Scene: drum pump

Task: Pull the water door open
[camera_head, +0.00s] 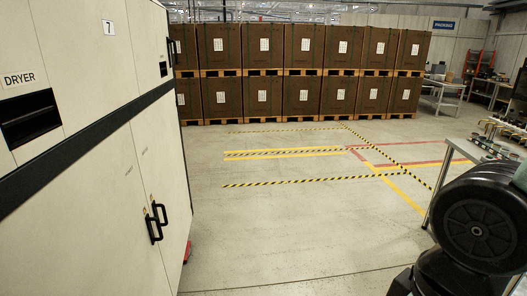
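A tall cream cabinet (75,30) fills the left side, with a "DRYER" label and a "7" plate on its upper part. Below its dark band are two tall doors, the left door (85,220) and the right door (165,150), with a narrow seam between them. Two black vertical handles (157,222) sit side by side near that seam. The doors look shut. I see no label reading "water", so I cannot tell which door is the water door. My gripper is not in view; a black round part at the lower right looks like my own arm.
Stacked brown crates on pallets (305,45) line the back. A metal table (455,145) with small items stands at the right, close to the arm. The concrete floor (290,220) in front of the cabinet is clear, with yellow, striped and red markings.

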